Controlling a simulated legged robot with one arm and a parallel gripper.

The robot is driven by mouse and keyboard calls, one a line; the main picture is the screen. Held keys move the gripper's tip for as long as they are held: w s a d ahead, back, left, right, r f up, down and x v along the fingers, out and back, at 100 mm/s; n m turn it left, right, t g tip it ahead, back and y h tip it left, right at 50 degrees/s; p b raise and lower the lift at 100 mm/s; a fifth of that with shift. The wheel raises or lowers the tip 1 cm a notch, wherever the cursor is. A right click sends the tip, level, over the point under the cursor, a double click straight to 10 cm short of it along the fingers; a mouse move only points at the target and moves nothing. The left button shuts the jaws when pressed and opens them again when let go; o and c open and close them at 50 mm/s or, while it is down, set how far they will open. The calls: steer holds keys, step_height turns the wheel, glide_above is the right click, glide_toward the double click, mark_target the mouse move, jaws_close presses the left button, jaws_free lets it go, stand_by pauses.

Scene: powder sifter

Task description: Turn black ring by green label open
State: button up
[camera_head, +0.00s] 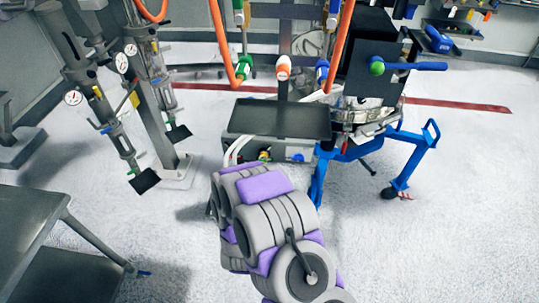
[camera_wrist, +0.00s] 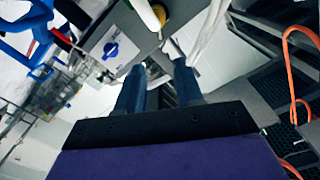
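In the head view a green fitting (camera_head: 245,62) sits at the lower end of an orange hose, above a grey control box (camera_head: 236,143). A small yellow-and-green part (camera_head: 264,156) shows on the box's front. I cannot tell for certain which is the green label, and no black ring is clear. My gripper is hidden behind my arm in the head view. In the wrist view my gripper (camera_wrist: 158,66) has its two dark fingers apart with nothing between them. A yellow part (camera_wrist: 158,15) shows ahead of the fingertips on the grey box, apart from them.
White hoses (camera_head: 238,148) run beside the box. Blue frame legs (camera_head: 318,180) stand to the right. A grey table (camera_head: 30,225) is at left.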

steer(key=w+b, duration=0.2)
steer(key=b, duration=0.1)
glide_toward(269, 149)
steer(key=w, duration=0.8)
steer(key=shift+w+b, duration=0.1)
steer(key=shift+b, duration=0.3)
steer(key=shift+d, duration=0.1)
jaws_close()
stand_by(0.3)
